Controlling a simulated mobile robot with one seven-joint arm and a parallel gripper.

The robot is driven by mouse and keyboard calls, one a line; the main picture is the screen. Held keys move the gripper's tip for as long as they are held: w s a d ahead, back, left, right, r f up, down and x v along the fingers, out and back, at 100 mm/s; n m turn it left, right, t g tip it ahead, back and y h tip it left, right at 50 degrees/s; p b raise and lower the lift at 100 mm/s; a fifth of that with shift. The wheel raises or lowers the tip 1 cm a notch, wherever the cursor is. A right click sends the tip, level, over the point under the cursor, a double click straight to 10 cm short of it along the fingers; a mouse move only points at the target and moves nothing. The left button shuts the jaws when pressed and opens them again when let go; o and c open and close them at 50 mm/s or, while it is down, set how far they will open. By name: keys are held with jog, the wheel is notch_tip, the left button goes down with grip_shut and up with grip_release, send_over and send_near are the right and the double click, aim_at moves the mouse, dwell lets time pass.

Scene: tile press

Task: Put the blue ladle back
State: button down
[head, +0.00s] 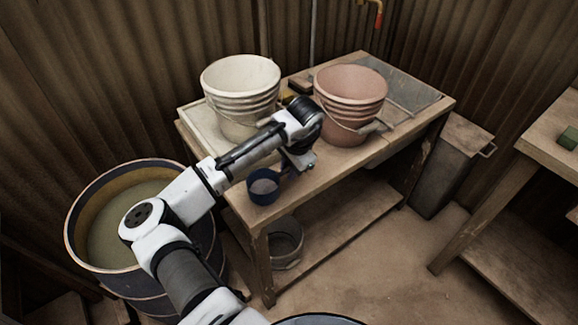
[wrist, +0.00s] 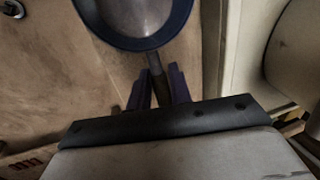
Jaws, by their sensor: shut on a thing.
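The blue ladle (head: 263,187) is a round cup with a blue rim and a pale grey inside. In the head view it is over the near left part of the wooden bench (head: 330,178). My gripper (head: 290,170) is just right of the cup. In the wrist view the ladle (wrist: 178,28) is at the top, cut off by the frame edge. Its handle runs down between the fingers of my gripper (wrist: 158,88), which is shut on it. I cannot tell whether the cup touches the bench.
A cream bucket (head: 240,85) and a pink bucket (head: 350,90) stand on the bench behind my arm. A large barrel of murky liquid (head: 120,215) is at left, below my arm. A metal pail (head: 286,245) sits under the bench. Another table (head: 550,145) is at right.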

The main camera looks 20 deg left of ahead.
jog(key=c, duration=1.3)
grip_release()
jog(key=shift+f, duration=0.1)
jog(key=v, duration=1.2)
jog(key=shift+s+b, duration=0.1)
jog(key=shift+b, duration=0.3)
jog(key=shift+r, duration=0.2)
